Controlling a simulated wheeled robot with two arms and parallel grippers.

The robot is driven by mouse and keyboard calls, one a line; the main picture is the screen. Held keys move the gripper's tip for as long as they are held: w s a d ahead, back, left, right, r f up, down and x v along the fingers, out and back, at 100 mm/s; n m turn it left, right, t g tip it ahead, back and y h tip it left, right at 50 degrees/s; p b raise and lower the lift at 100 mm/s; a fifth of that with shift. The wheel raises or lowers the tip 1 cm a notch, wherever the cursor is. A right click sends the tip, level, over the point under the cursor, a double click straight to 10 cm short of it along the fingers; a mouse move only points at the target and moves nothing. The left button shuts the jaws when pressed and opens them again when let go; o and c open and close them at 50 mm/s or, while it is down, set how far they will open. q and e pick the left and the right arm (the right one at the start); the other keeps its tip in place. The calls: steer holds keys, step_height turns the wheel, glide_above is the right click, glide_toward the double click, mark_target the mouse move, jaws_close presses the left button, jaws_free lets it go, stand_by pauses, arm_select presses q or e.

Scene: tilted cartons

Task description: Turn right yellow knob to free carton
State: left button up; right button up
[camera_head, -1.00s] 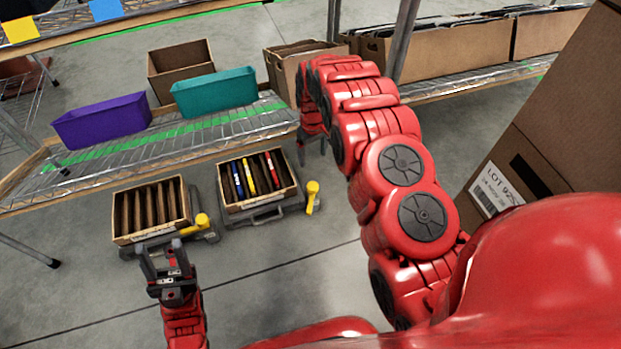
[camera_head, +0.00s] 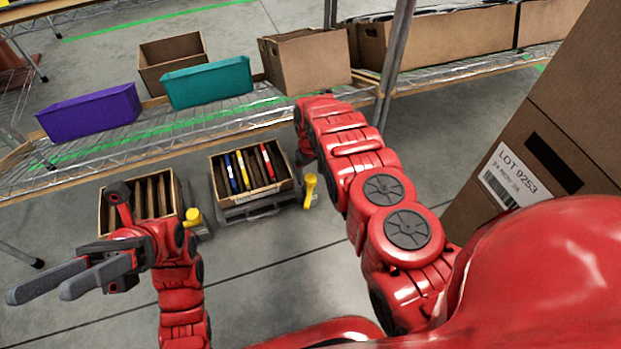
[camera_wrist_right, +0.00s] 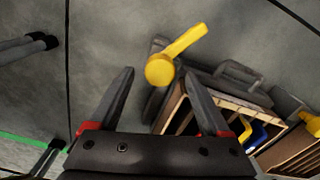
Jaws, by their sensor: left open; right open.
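The right yellow knob (camera_head: 310,190) stands upright beside the right carton (camera_head: 226,199), which holds red, yellow, blue and dark dividers. In the right wrist view the knob (camera_wrist_right: 165,68) appears between and beyond the fingertips of my open right gripper (camera_wrist_right: 159,76); I cannot tell whether they touch. In the head view my right gripper is mostly hidden by its own arm, close to the knob. The left carton (camera_head: 104,218) has plain brown dividers and its own yellow knob (camera_head: 193,217). My left gripper (camera_head: 38,294) is open and empty, pointing left in front of the left carton.
A wire shelf (camera_head: 180,130) runs behind the cartons, bearing a purple bin (camera_head: 90,112), a teal bin (camera_head: 207,83) and brown boxes (camera_head: 305,60). A shelf post (camera_head: 398,60) stands behind my right arm. A tall labelled box (camera_head: 560,110) is at right. Floor in front is clear.

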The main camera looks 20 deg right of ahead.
steer(key=shift+f+b, duration=0.45)
steer(key=shift+f, duration=0.5)
arm_select(q)
steer(key=s+a+m+t+y, duration=0.2)
steer(key=s+t, duration=0.1)
steer(key=s+a+r+m+t+y, duration=0.1)
steer(key=shift+s+t+y, duration=0.2)
steer(key=shift+t+y, duration=0.1)
arm_select(e)
jaws_close()
